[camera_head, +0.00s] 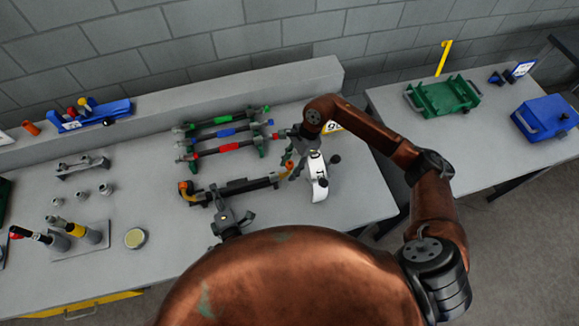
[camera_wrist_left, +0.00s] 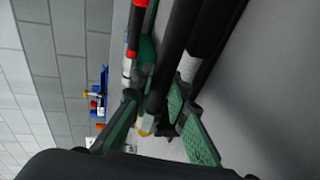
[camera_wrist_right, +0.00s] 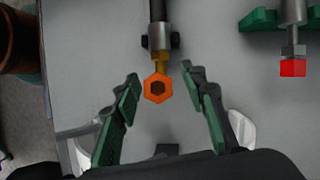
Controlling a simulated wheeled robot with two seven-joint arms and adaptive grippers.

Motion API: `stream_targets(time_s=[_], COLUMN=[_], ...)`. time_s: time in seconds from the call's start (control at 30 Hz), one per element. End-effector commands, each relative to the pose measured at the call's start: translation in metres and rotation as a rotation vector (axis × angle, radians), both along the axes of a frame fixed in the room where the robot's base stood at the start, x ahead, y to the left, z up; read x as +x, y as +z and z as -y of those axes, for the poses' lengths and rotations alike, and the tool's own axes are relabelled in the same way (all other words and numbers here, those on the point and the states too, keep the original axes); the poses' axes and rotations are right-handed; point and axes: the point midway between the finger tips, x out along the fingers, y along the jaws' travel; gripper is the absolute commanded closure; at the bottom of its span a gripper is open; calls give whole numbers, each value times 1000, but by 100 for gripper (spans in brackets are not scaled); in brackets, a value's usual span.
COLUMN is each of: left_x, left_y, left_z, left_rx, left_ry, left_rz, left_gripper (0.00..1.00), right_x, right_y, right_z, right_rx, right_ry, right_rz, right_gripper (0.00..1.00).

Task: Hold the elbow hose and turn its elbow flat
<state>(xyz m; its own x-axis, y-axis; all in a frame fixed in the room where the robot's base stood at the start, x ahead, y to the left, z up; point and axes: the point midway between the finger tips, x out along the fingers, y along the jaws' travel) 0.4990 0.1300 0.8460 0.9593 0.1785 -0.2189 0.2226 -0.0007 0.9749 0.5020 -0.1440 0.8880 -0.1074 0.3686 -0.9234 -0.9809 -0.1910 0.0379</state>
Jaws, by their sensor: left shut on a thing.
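The elbow hose (camera_head: 240,187) is a black hose lying across the bench, with metal collars and an orange-brown fitting at each end. My left gripper (camera_head: 225,207) reaches it from the front; in the left wrist view its green-padded fingers (camera_wrist_left: 158,120) are shut on the black hose (camera_wrist_left: 175,60). The elbow (camera_wrist_right: 157,85) at the right end shows its orange hexagonal opening facing the right wrist camera, below a brass neck and grey collar. My right gripper (camera_wrist_right: 160,100) is open, its fingers on either side of the elbow with gaps. The exact grip contact is hidden.
Behind lie three hoses with green, blue and red bands (camera_head: 220,132) on green holders. A white piece with a dark knob (camera_head: 318,177) is close to my right gripper. A green tray (camera_head: 443,97) and blue box (camera_head: 545,117) occupy the right table.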

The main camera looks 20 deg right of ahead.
Motion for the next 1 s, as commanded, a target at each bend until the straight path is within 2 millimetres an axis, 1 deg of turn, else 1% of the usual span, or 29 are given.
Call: stream_targets(time_s=[0.03, 0.07, 0.6, 0.87, 1.0], left_x=[0, 0, 0, 0, 0], left_y=[-1, -1, -1, -1, -1], left_z=[0, 0, 0, 0, 0], left_rx=[1, 1, 1, 1, 1], left_ry=[0, 0, 0, 1, 1], left_rz=[-2, -2, -2, -2, -2], left_gripper=[100, 100, 100, 100, 100], right_x=[0, 0, 0, 1, 4], right_y=[0, 0, 0, 1, -1], right_z=[0, 0, 0, 0, 0], right_rx=[0, 0, 0, 0, 0], right_ry=[0, 0, 0, 0, -2], right_rz=[0, 0, 0, -13, -58], right_gripper=[61, 63, 100, 100, 100])
